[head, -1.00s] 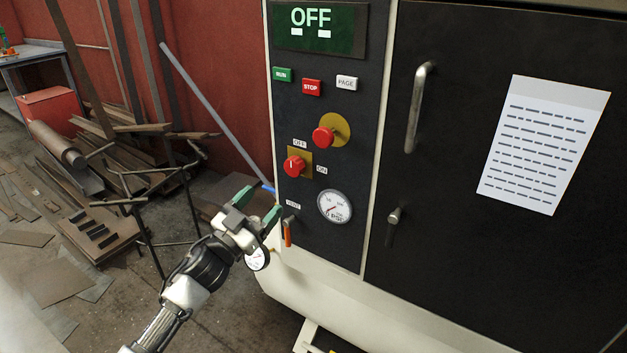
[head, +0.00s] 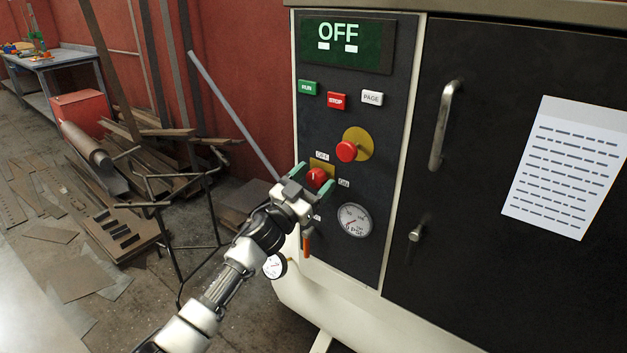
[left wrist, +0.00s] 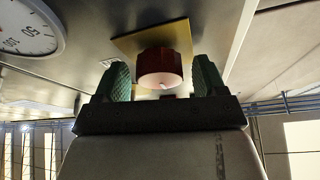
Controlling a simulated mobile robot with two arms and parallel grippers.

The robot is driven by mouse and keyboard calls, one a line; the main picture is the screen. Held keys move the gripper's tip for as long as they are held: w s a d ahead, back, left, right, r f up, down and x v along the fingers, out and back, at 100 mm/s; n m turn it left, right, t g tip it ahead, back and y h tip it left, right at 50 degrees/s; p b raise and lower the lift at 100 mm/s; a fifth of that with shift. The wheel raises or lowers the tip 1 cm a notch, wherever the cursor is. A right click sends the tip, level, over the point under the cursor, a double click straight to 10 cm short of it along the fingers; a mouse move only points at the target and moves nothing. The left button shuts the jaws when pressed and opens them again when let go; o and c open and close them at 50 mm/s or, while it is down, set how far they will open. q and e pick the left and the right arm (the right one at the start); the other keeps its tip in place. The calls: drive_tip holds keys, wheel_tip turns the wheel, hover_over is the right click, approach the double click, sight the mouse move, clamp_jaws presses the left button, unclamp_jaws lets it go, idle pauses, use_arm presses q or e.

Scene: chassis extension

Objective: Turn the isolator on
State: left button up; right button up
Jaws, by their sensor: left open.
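The isolator is a red rotary knob (head: 317,177) on a yellow plate (head: 322,164), low on the black control panel, with an OFF label above and an ON label to its right. The panel display (head: 338,38) reads OFF. My left gripper (head: 311,180) is at the knob, its green fingers open on either side of it. In the left wrist view the knob (left wrist: 164,68) sits between the two open fingers (left wrist: 162,80), with a visible gap on both sides. My right gripper is not in view.
A red emergency button (head: 346,151) sits just above the knob. A pressure gauge (head: 354,220) is below right, and an orange-handled valve (head: 306,244) hangs below. RUN (head: 307,87), STOP (head: 337,100) and PAGE (head: 372,97) buttons are higher. Metal scrap (head: 130,240) lies at left.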

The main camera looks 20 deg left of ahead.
use_arm(q)
drive_tip(key=c, duration=0.9)
